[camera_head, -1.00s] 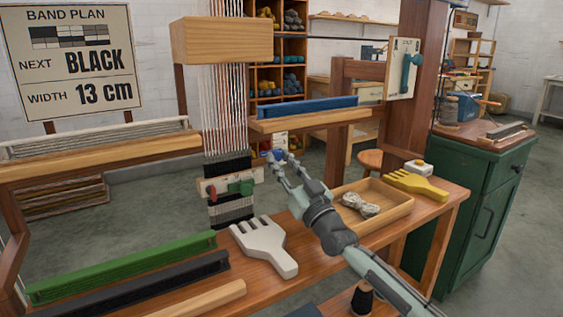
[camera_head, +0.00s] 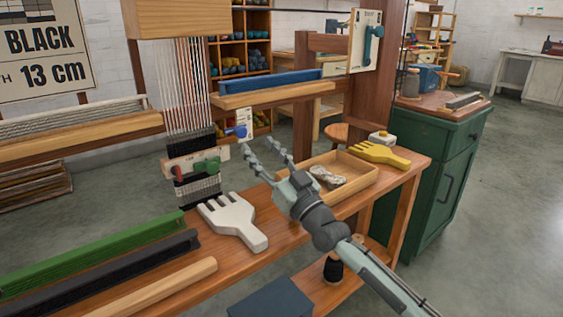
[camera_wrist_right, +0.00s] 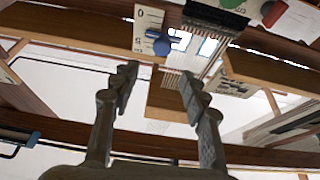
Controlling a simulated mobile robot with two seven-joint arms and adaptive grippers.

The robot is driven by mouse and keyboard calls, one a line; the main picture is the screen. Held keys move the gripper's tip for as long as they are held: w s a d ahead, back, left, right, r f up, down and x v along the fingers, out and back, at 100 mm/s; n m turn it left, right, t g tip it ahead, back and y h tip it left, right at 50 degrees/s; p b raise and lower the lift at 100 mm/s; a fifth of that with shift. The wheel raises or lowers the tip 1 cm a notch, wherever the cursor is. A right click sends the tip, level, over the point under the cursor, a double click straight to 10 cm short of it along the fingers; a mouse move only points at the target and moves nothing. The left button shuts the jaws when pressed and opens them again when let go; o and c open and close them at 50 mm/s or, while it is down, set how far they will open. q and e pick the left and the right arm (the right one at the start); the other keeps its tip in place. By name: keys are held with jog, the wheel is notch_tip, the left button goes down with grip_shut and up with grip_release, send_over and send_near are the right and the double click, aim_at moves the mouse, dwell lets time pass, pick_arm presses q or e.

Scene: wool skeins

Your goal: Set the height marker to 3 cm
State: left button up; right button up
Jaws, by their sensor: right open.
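A blue knob (camera_head: 238,131) sits on a white upright scale plate (camera_head: 247,121) just right of the woven band; I take it as the height marker. In the right wrist view the knob (camera_wrist_right: 161,46) and the plate (camera_wrist_right: 147,22), with a 0 on it, show beyond my fingertips. The marker's reading is too small to tell. My right gripper (camera_head: 259,147) is open and empty, its tips just right of the knob in the head view, apart from it in the wrist view (camera_wrist_right: 158,85). My left gripper is not in view.
A white ruler with red and green pieces (camera_head: 207,166) crosses the band. A white comb (camera_head: 233,220), a wooden tray (camera_head: 360,182) and a yellow comb (camera_head: 380,154) lie on the bench. A teal lever (camera_head: 373,43) is on the post. Wooden beams flank the threads.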

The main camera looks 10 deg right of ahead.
jog(key=s+d, duration=0.4)
jog(key=s, duration=0.3)
jog(key=shift+s, duration=0.1)
